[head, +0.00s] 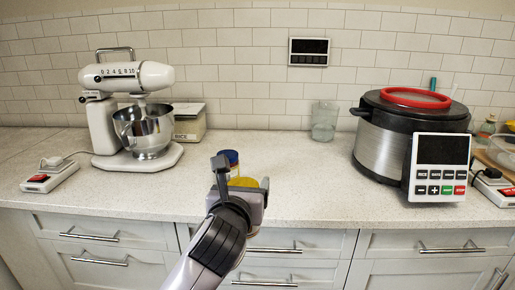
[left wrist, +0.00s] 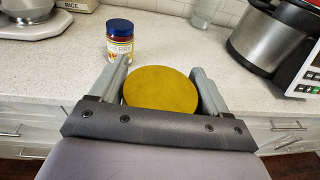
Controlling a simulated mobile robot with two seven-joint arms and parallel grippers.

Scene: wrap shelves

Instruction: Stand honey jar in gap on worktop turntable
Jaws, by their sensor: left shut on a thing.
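My left gripper (head: 240,188) is over the front part of the worktop in the head view. In the left wrist view its two fingers (left wrist: 162,88) are shut on either side of a round, flat yellow top (left wrist: 160,90), which I take to be the honey jar. In the head view only a strip of the yellow thing (head: 243,182) shows, as the gripper covers the rest. Its body is hidden, and I cannot tell whether it touches the worktop (head: 300,180). No turntable can be made out in either view. My right gripper is not in view.
A blue-lidded labelled jar (left wrist: 120,42) stands just behind the gripper. A glass (head: 324,121) stands at the back, and a large cooker (head: 385,140) at right. Worktop between gripper and cooker is clear.

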